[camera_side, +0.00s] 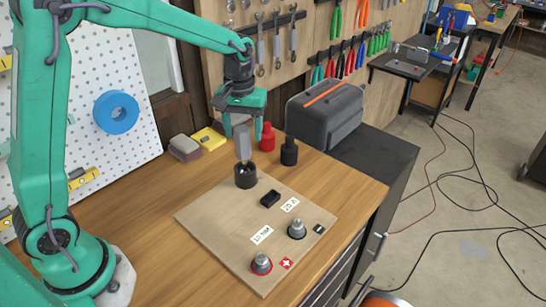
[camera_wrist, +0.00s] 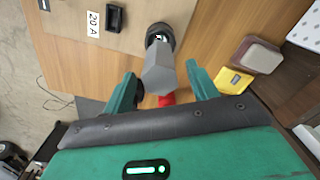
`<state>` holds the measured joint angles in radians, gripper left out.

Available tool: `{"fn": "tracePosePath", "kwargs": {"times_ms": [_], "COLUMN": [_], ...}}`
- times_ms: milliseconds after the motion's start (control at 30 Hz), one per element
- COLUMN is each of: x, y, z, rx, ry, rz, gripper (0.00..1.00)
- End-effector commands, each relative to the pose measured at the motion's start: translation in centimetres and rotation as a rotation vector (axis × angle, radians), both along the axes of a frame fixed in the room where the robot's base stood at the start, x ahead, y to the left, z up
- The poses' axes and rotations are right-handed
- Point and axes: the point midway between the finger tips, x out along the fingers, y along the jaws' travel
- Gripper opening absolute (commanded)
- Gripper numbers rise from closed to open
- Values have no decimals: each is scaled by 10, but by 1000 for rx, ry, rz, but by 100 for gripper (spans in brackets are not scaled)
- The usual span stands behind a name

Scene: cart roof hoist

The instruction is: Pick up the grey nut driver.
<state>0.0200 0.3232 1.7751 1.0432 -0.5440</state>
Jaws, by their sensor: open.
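The grey nut driver (camera_side: 243,144) stands upright in a round black holder (camera_side: 246,178) at the back corner of a wooden board. In the wrist view its faceted grey handle (camera_wrist: 168,78) points toward the camera, with the black holder (camera_wrist: 160,34) beyond it. My gripper (camera_side: 244,129) is open above the holder, pointing down over the driver. In the wrist view the handle shows between the two teal fingers (camera_wrist: 161,82), apart from both. I cannot tell exactly how far down the handle the fingertips reach.
A red object (camera_side: 267,137) and a black one (camera_side: 289,152) stand just right of the driver, near a grey toolbox (camera_side: 325,115). The wooden board (camera_side: 215,215) carries two metal fittings (camera_side: 261,263) and a black block (camera_side: 270,198). A yellow item (camera_side: 208,138) lies behind left.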

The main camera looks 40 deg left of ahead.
Motion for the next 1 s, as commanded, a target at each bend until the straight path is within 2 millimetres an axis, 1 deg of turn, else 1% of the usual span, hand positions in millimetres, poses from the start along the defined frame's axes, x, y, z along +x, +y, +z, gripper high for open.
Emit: {"fn": "tracePosePath", "kwargs": {"times_ms": [200,400,933,1000], "x": [-3,-3,-3,-3], "y": [0,0,0,0], "z": [-27,-41,-42,-42], "rx": [0,0,0,0], "ry": [4,1,0,0], "rz": [0,0,0,0], "gripper": [58,58,58,44]}}
